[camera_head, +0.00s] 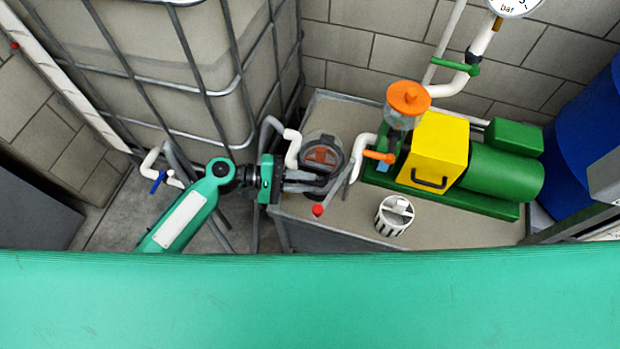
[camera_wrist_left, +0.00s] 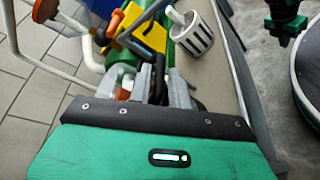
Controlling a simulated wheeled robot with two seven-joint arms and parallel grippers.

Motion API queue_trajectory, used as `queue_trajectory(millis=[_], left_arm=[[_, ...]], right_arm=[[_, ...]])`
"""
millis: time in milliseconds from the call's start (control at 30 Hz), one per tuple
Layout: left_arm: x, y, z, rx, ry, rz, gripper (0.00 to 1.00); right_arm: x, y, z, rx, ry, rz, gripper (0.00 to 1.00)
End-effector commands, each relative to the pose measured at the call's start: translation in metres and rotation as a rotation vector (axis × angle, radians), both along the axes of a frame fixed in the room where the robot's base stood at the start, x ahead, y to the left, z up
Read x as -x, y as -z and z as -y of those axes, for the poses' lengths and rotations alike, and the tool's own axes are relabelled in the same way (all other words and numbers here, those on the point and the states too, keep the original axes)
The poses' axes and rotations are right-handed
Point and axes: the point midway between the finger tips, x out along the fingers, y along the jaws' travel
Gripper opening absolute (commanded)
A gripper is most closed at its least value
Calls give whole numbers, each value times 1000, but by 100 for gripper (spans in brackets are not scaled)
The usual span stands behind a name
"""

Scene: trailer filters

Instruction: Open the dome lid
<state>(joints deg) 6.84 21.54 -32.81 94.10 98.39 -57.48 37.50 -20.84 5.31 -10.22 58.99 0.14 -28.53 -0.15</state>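The dome lid (camera_head: 323,153) is the dark, rounded top of a filter housing, with a reddish-orange patch showing in it. It stands at the left end of the bench. My left gripper (camera_head: 314,181) reaches in from the left, its fingers at the near side of the lid and partly covering it. In the left wrist view the two grey fingers (camera_wrist_left: 160,88) stand apart with a dark part between them. I cannot tell whether they press on it. Most of the lid is hidden there behind the gripper.
White pipes (camera_head: 358,155) and a red-tipped lever (camera_head: 318,210) stand close to the lid. A white slotted basket (camera_head: 394,215) sits on the grey bench (camera_head: 330,228). A green pump (camera_head: 505,172) with a yellow cover (camera_head: 435,150) is at right; a caged tank (camera_head: 165,60) is behind left.

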Motion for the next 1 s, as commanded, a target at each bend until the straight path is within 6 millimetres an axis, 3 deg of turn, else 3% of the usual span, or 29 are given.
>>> queue_trajectory(millis=[200,467,600,1000], left_arm=[[-1,3,16,-1,-1,1,20],[-1,4,18,-1,-1,1,20],[-1,4,18,-1,-1,1,0],[-1,0,18,-5,-1,-11,0]], right_arm=[[6,3,2,2,-2,-2,0],[6,4,2,1,-2,0,0],[7,4,3,2,-3,-1,0],[7,0,3,1,-3,8,0]])
